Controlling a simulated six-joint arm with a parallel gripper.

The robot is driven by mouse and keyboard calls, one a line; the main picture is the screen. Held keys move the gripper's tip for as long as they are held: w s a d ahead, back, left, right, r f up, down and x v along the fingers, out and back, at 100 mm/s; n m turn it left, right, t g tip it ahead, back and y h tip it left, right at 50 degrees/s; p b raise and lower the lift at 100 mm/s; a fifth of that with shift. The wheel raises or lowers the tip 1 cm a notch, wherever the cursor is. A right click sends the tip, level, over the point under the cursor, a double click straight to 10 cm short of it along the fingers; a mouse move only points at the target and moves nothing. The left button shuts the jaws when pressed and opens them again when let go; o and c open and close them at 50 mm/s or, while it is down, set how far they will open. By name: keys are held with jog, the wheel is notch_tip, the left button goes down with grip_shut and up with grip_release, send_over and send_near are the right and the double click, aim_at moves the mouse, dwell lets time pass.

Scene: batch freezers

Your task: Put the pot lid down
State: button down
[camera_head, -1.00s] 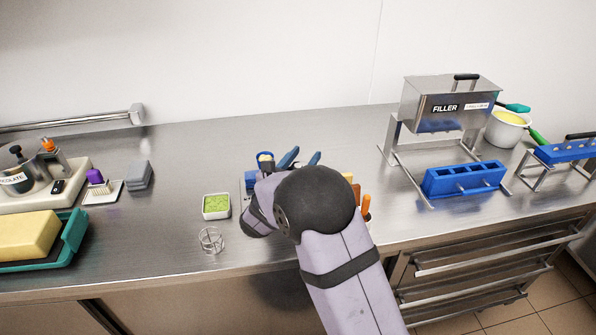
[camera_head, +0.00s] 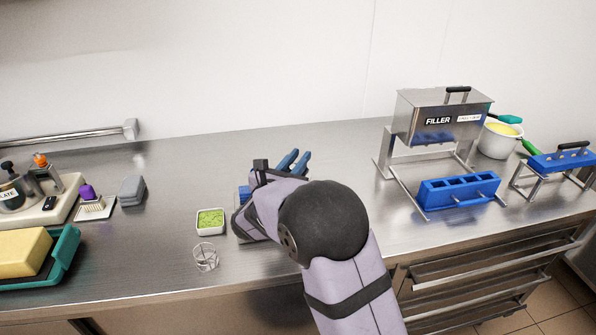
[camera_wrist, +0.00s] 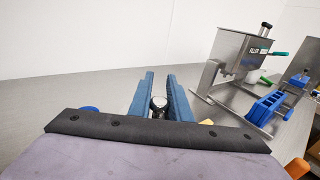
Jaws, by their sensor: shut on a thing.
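My gripper (camera_head: 296,161) is over the middle of the counter, with its two blue fingers pointing toward the back wall. In the wrist view its fingers (camera_wrist: 160,82) are shut on a small dark and silvery piece (camera_wrist: 159,102), seemingly the pot lid's knob. The rest of the lid is hidden by my wrist and arm, so I cannot tell whether it touches the counter. A white pot (camera_head: 494,145) with yellow contents stands uncovered at the back right, beyond the filler.
The steel filler (camera_head: 440,118) and a blue mould (camera_head: 460,191) stand to the right. A white dish of green bits (camera_head: 210,222) and a small wire or glass holder (camera_head: 206,257) are left of my arm. The counter (camera_head: 330,145) behind my gripper is clear.

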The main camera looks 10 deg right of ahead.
notch_tip(320, 180, up, 6)
jog(key=shift+f+b, duration=0.1)
jog(key=shift+b, duration=0.2)
notch_tip(320, 180, up, 6)
jog(key=p, duration=0.5)
jog(key=shift+f+p, duration=0.1)
jog(key=shift+p, duration=0.25)
jog(key=shift+f, duration=0.15)
jog(key=s+d+f+m+g+h+b, duration=0.2)
jog(key=s+f+g+b, duration=0.1)
jog(key=s+f, duration=0.45)
jog(key=s+d+f+m+g+h+b, duration=0.2)
jog(key=s+f+m+h, duration=0.1)
jog(key=s+f, duration=0.4)
jog(key=shift+s+f, duration=0.15)
jog(key=shift+f, duration=4.2)
jog(key=shift+f, duration=0.1)
